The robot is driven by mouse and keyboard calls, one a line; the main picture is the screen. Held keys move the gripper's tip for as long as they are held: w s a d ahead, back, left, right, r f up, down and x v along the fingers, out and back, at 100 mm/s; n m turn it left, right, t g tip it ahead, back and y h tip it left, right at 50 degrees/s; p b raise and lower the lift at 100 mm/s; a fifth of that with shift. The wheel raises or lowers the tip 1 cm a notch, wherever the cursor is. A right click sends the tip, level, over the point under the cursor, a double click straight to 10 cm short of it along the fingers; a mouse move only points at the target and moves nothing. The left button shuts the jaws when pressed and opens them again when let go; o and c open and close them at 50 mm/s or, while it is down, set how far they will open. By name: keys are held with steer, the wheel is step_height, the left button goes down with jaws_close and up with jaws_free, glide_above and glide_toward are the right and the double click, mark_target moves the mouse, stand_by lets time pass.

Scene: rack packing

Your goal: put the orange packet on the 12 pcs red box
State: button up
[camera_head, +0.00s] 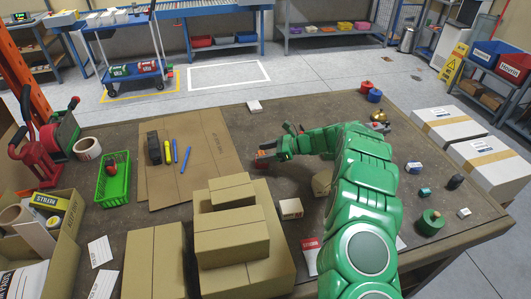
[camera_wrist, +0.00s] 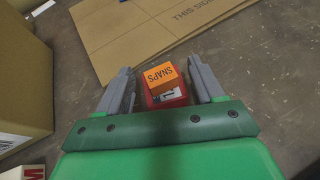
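The orange packet (camera_wrist: 158,76), marked SNAPS, sits over the red box (camera_wrist: 167,97) in the wrist view. It looks tilted a little and appears to rest on the box. The box shows a white label, mostly covered, with a "1" visible; its full text cannot be read. My gripper (camera_wrist: 160,66) is open, with one grey finger on each side of the packet and box. Gaps show between the fingers and the packet. In the head view my gripper (camera_head: 268,154) is low over the table, beside the cardboard sheet, and largely hides both things.
A flat cardboard sheet (camera_head: 213,160) with markers lies left of my gripper. Stacked cardboard boxes (camera_head: 232,245) stand in front of it. A green basket (camera_head: 113,183) is further left. Small items, including a green round one (camera_head: 430,222), lie at the right. Bare table lies behind my gripper.

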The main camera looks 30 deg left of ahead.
steer(key=shift+r, duration=0.15)
steer(key=v, duration=1.2)
steer(key=shift+a, duration=0.1)
